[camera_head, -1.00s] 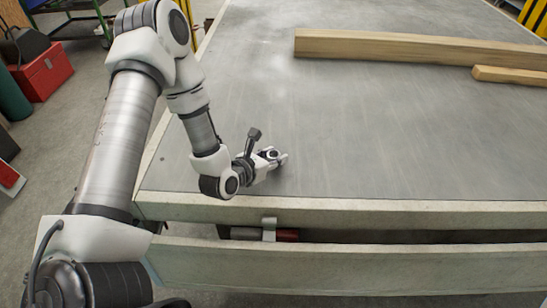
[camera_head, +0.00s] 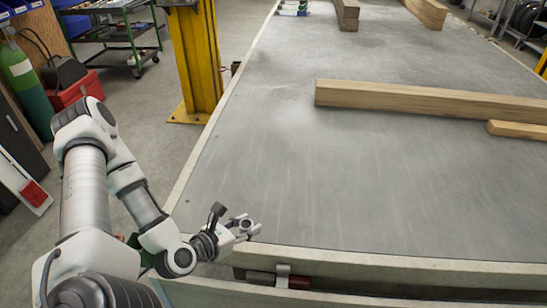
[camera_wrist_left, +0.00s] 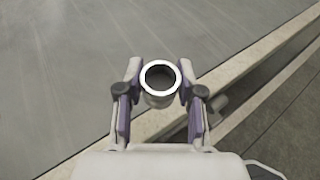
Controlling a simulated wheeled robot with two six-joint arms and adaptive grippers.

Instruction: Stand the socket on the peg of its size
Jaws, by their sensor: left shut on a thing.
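The socket (camera_wrist_left: 147,94), a metal cylinder with a bright ring-shaped rim and a dark hollow, shows in the left wrist view. My left gripper (camera_wrist_left: 160,88) is shut on it, one finger at each side, with its open end facing the camera. In the head view my left gripper (camera_head: 250,228) is over the near left corner of the grey trailer bed (camera_head: 300,180); the socket is too small to make out there. No peg can be made out in either view. My right gripper is not in view.
A long timber beam (camera_head: 420,101) and a shorter timber (camera_head: 515,130) lie on the bed at the right. A yellow post (camera_head: 196,60) stands beyond the left edge. A tool cart (camera_head: 115,40) stands at the upper left. The bed's near left area is clear.

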